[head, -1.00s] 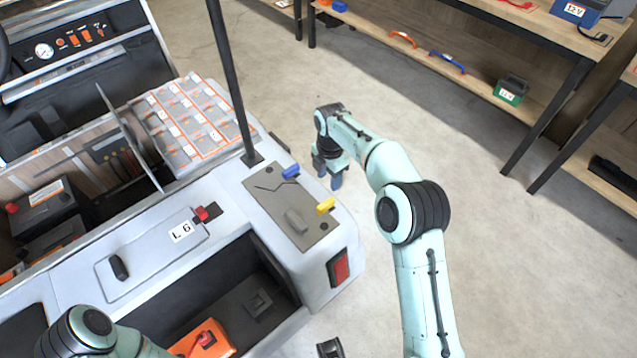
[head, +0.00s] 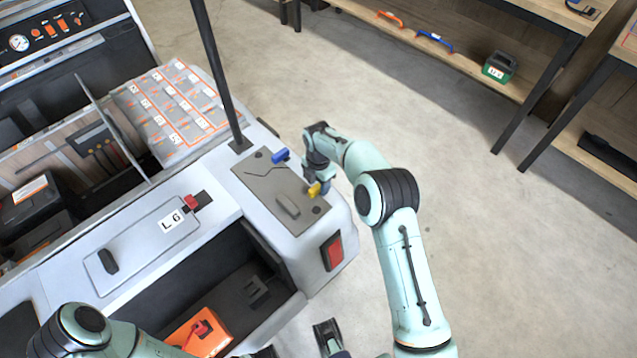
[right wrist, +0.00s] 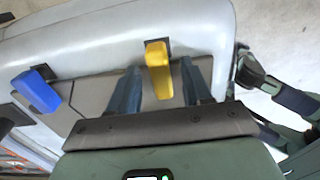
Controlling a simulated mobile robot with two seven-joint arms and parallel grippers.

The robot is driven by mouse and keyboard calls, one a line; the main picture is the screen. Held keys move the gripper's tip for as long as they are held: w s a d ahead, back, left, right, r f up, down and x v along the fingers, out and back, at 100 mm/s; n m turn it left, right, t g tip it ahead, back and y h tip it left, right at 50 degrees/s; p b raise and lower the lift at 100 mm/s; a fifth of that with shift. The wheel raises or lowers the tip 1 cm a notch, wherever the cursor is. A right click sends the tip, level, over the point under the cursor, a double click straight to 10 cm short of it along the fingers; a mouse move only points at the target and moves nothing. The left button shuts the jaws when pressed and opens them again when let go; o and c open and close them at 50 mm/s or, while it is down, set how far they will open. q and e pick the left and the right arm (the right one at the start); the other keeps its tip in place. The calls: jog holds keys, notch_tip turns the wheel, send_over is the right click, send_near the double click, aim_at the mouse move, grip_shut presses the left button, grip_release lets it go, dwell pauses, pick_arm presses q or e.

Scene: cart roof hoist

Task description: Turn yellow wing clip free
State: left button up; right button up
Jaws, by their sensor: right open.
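The yellow wing clip (head: 314,190) sits at the right edge of the grey panel (head: 262,185) on the cart's corner. My right gripper (head: 322,186) is open and comes down at the clip from the far side. In the right wrist view, the yellow clip (right wrist: 159,70) shows between the two spread blue-grey fingers (right wrist: 160,88), with a gap on each side. I cannot tell whether the fingertips are level with it. A blue wing clip (head: 281,155) is at the panel's far edge. My left arm (head: 90,330) enters at lower left; its jaws are unclear.
A dark pole (head: 215,70) stands on the cart left of the panel. A black knob-like handle (head: 107,260) and a red clip (head: 191,202) are on the hatch marked L6. An orange box (head: 200,333) lies in the open bay. Open floor lies right, before shelves.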

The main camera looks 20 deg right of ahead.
grip_shut()
dwell(0.4)
jog(key=m, duration=0.4)
jog(key=shift+w+p, duration=0.25)
jog(key=shift+p, duration=0.05)
jog(key=m, duration=0.4)
jog(key=shift+w+m, duration=0.2)
jog(key=shift+m, duration=0.1)
jog(key=m, duration=0.4)
jog(key=shift+w+d+p, duration=0.15)
jog(key=shift+w+p, duration=0.05)
jog(key=shift+p, duration=0.2)
jog(key=m, duration=0.5)
jog(key=shift+w+d, duration=0.15)
jog(key=shift+d, duration=0.05)
jog(key=shift+m, duration=0.3)
